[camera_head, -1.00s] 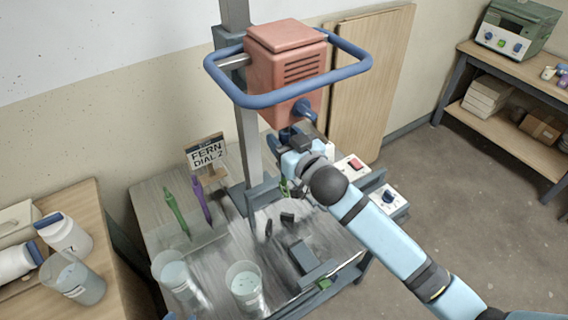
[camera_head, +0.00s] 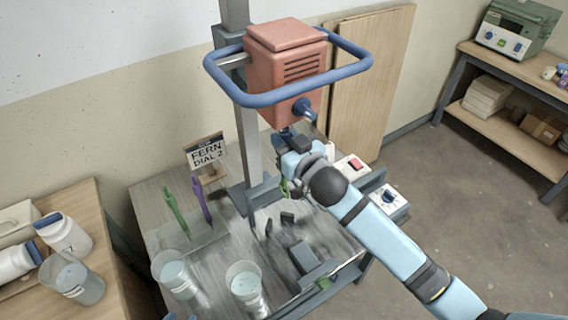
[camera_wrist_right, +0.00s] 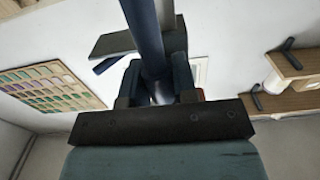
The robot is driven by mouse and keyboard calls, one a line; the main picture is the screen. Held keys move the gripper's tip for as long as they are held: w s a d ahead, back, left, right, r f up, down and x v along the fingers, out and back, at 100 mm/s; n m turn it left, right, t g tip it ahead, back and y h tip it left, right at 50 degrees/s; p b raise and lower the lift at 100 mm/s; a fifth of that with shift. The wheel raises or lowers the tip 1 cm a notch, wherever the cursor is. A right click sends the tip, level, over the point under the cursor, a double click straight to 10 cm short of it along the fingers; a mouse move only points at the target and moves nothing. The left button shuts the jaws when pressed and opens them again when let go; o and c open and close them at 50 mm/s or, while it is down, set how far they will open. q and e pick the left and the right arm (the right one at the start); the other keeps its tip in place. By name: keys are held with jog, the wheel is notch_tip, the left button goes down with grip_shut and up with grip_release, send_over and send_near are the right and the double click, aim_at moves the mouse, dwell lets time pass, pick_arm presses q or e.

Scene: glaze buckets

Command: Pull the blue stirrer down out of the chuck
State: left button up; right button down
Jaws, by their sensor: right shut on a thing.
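The blue stirrer's shaft (camera_wrist_right: 143,35) runs between the fingers of my right gripper (camera_wrist_right: 158,88) in the right wrist view. The gripper is shut on it. In the head view my right gripper (camera_head: 293,150) is just below the salmon motor head (camera_head: 284,75). A short dark blue piece (camera_head: 286,133) shows between the motor head and the gripper; I cannot tell chuck from stirrer there. The stirrer's lower part is mostly hidden behind my arm. My left gripper is not in view.
A blue guard rail (camera_head: 290,97) rings the motor head, and a grey column (camera_head: 246,140) stands behind it. Green (camera_head: 177,212) and purple (camera_head: 202,200) stirrers stand upright at left. Clear buckets (camera_head: 244,283) stand at the bench front. A sign (camera_head: 205,152) reads "FERN DIAL 2".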

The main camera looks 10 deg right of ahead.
jog(key=shift+f, duration=0.3)
notch_tip(320, 180, down, 3)
jog(key=shift+r+b, duration=0.2)
jog(key=shift+b, duration=0.65)
jog(key=p+v, duration=0.2)
jog(key=v, duration=0.9)
dwell(1.0)
jog(key=shift+a, duration=0.1)
